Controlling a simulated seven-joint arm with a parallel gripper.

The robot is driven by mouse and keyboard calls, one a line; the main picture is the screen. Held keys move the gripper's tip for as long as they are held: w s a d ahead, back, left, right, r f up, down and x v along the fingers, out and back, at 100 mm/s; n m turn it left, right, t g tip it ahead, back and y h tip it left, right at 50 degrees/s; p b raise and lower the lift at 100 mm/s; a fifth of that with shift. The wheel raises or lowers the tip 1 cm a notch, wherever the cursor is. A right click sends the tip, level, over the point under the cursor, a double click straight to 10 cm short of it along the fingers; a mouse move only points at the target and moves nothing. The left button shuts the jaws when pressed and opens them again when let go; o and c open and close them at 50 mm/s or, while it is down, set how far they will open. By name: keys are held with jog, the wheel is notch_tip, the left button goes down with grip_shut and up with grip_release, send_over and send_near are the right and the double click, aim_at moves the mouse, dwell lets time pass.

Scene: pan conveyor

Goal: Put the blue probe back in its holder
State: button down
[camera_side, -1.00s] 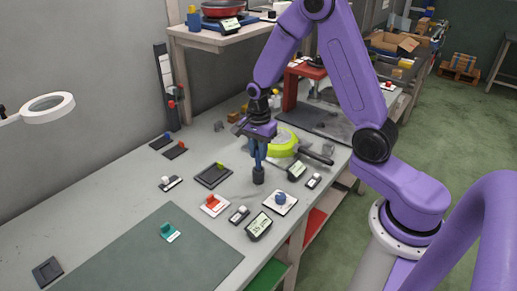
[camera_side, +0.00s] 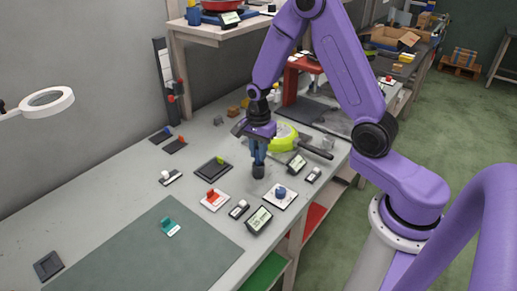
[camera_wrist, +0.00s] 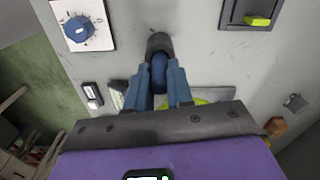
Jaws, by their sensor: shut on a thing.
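My gripper (camera_side: 258,158) points down over the pale bench and is shut on the blue probe (camera_wrist: 158,72), which shows between the two blue fingers in the wrist view. A short dark grey cylinder (camera_side: 258,171), which looks like the holder, is at the probe's lower end. It also shows just beyond the fingertips in the wrist view (camera_wrist: 158,42). The probe's lower tip is hidden, and I cannot tell whether it is inside the cylinder or just above it. In the side view the fingers mostly cover the probe.
A blue dial on a white plate (camera_side: 281,193) is right of the cylinder. A black tray with a yellow-green piece (camera_side: 212,169) is left. A yellow-green pan (camera_side: 285,137) lies behind. A red switch (camera_side: 214,198) and small displays stand in front. The green mat (camera_side: 150,250) is mostly clear.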

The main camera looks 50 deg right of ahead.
jog(key=shift+f, duration=1)
jog(key=c, duration=0.9)
grip_release()
jog(key=shift+r, duration=0.1)
notch_tip(320, 180, up, 17)
jog(key=shift+r, duration=0.1)
